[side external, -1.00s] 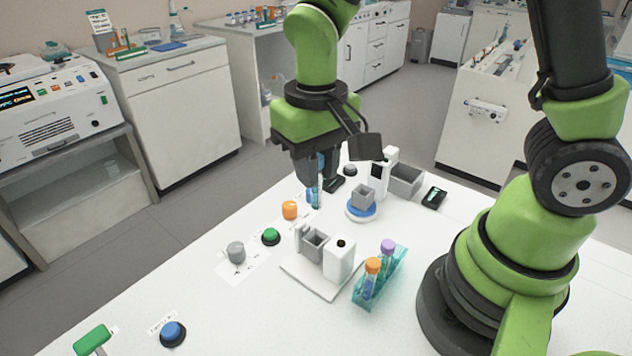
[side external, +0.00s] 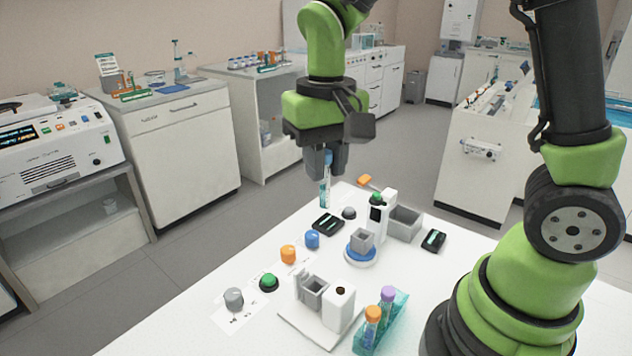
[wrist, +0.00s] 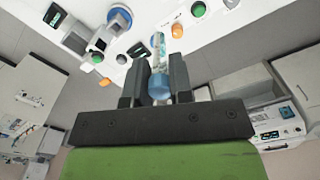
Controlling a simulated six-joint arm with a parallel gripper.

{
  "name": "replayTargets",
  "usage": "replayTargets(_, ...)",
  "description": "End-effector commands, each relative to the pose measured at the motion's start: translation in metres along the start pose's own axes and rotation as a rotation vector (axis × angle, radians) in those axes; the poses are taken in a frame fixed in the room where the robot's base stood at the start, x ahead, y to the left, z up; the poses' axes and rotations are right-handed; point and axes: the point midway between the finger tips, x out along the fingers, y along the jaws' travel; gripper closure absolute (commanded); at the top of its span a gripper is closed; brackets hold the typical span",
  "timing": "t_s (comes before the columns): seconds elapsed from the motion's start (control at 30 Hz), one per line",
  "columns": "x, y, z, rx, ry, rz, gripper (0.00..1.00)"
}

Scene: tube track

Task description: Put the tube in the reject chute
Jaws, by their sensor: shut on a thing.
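My gripper (side external: 326,162) is shut on a clear tube with a blue cap (side external: 325,190). The tube hangs roughly upright above the far left edge of the table, clear of the surface. In the wrist view, the tube (wrist: 159,48) stands out from between the fingers of my gripper (wrist: 158,80), its blue cap close to the jaws. An open grey bin (side external: 404,223) stands beside a white device with a green top (side external: 379,215). No label shows which opening is the reject chute.
A grey cup on a blue round base (side external: 361,252) stands before the white device. Nearer are a white station with a grey well (side external: 314,290) and a teal rack with capped tubes (side external: 388,325). Coloured knobs (side external: 288,254) and black pads (side external: 328,223) lie around.

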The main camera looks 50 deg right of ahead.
Motion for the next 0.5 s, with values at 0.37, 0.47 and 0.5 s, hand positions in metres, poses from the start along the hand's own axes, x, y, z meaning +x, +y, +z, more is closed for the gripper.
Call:
replayTargets(0.37,0.0,0.122,-0.059,0.504,0.001,-0.001,0.93)
replayTargets(0.47,0.0,0.156,-0.064,0.624,0.001,-0.002,0.93)
replayTargets(0.5,0.0,0.167,-0.065,0.663,0.002,-0.002,0.93)
